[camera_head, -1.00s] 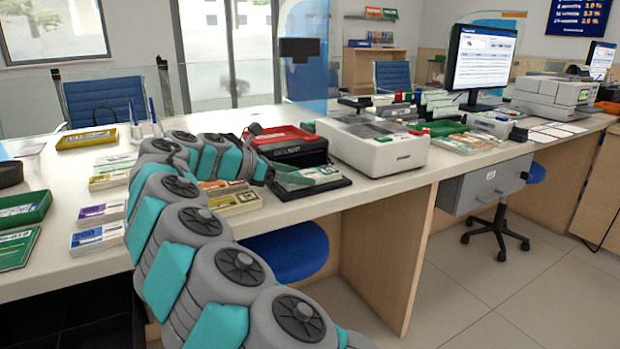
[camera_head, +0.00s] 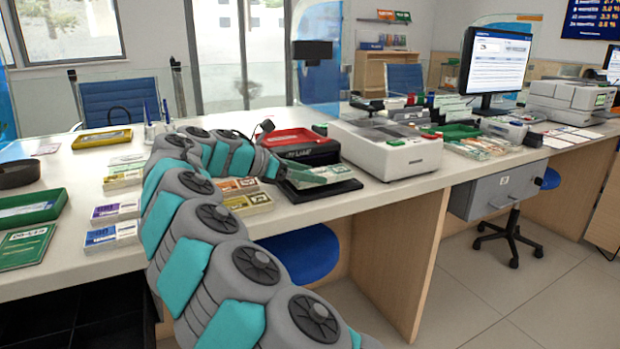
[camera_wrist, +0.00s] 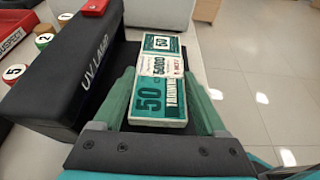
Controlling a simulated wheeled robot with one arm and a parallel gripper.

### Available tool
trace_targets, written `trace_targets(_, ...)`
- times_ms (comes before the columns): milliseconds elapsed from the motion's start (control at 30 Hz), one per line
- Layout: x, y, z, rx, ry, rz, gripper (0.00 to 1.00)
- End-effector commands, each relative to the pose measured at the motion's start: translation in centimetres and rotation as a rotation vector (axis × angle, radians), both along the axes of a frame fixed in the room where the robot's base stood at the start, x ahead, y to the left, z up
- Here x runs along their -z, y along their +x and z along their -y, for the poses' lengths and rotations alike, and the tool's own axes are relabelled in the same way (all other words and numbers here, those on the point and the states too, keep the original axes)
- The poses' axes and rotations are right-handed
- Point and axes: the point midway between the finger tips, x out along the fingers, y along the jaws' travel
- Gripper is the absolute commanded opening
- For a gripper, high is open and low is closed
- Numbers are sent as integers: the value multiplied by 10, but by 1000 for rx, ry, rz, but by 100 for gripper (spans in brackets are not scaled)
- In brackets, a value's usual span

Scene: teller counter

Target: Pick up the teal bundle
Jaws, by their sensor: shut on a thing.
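The teal bundle (camera_wrist: 158,100) is a banknote stack with a white band and a large "50". In the wrist view it lies lengthwise between the green fingers of my gripper (camera_wrist: 160,85), which is shut on it. In the head view the bundle (camera_head: 333,172) shows at the end of my gripper (camera_head: 306,177), over the black pad (camera_head: 325,192) near the counter's front edge. The fingers partly hide it there. I cannot tell whether it touches the pad.
The black UV lamp (camera_wrist: 85,70) stands close on the left in the wrist view. A white machine (camera_head: 385,150) stands right of the pad. Other note bundles (camera_head: 248,203) lie left of it. The counter's front edge (camera_head: 395,188) is near.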

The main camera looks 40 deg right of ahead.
Motion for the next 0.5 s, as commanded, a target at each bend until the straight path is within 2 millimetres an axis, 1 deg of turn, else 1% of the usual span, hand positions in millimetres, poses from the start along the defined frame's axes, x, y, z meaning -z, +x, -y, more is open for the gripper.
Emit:
trace_targets(267, -25, 0, 0, 0, 1, -1, 6)
trace_targets(500, -25, -14, -7, -2, -3, -2, 6)
